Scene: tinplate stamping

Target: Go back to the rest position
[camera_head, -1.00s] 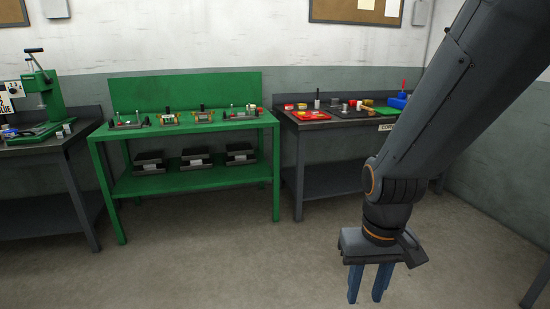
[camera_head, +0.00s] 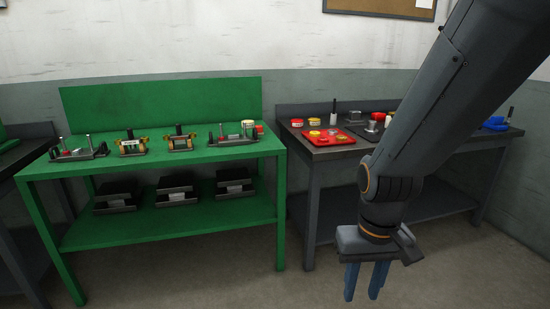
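My gripper (camera_head: 366,279) hangs at the lower right of the head camera view, with blue fingers pointing down over the floor. The fingers show a narrow gap, and nothing is seen between them. From this angle I cannot tell how far open they are. My dark arm reaches down to it from the upper right and hides part of the right-hand bench.
A green bench (camera_head: 165,227) with several tools on top and dark blocks on its shelf stands at left. A dark bench (camera_head: 300,162) with a red tray (camera_head: 328,138) and small parts stands at right. The floor (camera_head: 225,285) in front is clear.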

